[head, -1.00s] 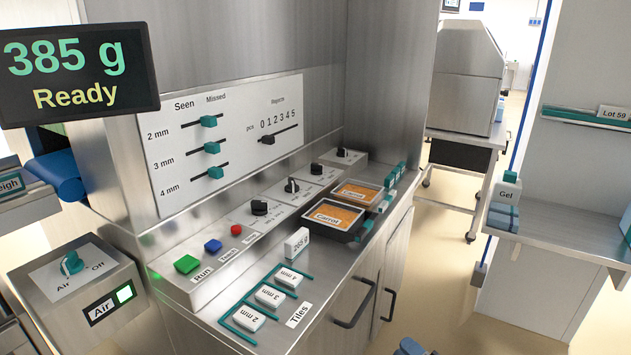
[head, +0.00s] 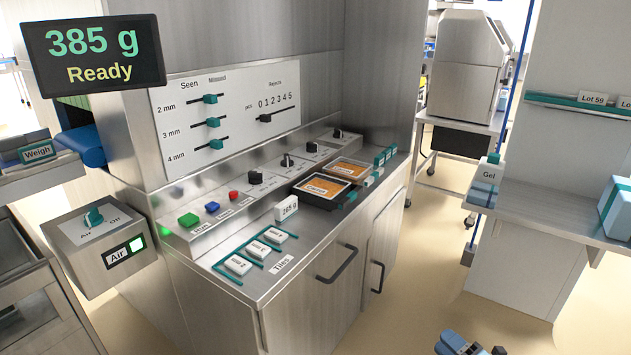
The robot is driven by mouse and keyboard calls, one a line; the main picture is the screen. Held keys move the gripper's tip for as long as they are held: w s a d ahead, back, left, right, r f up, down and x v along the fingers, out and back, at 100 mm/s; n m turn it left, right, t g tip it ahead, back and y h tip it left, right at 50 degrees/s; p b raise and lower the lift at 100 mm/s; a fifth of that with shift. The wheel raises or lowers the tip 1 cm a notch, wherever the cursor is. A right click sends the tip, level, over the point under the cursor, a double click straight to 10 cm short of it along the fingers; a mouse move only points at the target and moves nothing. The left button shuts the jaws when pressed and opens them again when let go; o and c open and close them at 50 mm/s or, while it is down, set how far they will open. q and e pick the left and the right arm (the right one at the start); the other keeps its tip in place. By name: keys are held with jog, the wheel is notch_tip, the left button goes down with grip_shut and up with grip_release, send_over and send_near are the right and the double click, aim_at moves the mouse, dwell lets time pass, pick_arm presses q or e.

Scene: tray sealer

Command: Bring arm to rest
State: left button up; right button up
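Part of my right arm and gripper (head: 466,345), blue-grey with dark parts, shows at the bottom edge, right of centre. It is over the floor, apart from the steel counter. Its fingertips are cut off or too small to make out, so I cannot tell if it is open or holds anything. My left gripper is not in view.
The steel counter (head: 300,262) holds two carrot trays (head: 322,189), tiles (head: 256,249) and several buttons and knobs. The display (head: 93,55) reads 385 g, Ready. An air switch box (head: 85,262) stands left. A shelf with a gel bottle (head: 487,175) is right. Floor between is clear.

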jog(key=s+a+r+m+g, duration=0.1)
jog(key=s+a+r+m, duration=0.45)
jog(key=s, duration=0.25)
jog(key=s+a+r+m+y, duration=0.1)
jog(key=s+a+r+m, duration=0.4)
jog(key=s, duration=0.3)
jog(key=s+a+r+m+g, duration=0.1)
jog(key=s+a+r+m, duration=0.3)
jog(key=s+r+m, duration=0.4)
jog(key=w+a+r+m+t+h, duration=0.2)
jog(key=a+r+m+t, duration=0.1)
jog(key=r+t, duration=0.1)
pick_arm(q)
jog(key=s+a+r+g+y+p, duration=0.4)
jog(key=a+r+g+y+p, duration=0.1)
jog(key=p, duration=3.2)
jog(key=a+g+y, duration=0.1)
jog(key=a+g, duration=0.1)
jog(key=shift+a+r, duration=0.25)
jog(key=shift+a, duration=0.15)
pick_arm(e)
jog(key=s+d+r+g+h, duration=0.3)
jog(key=d+r+g+h, duration=0.2)
jog(key=d+g+h, duration=0.1)
jog(key=shift+s+d+r+g, duration=0.25)
jog(key=shift+d+g, duration=0.25)
jog(key=shift+d, duration=0.25)
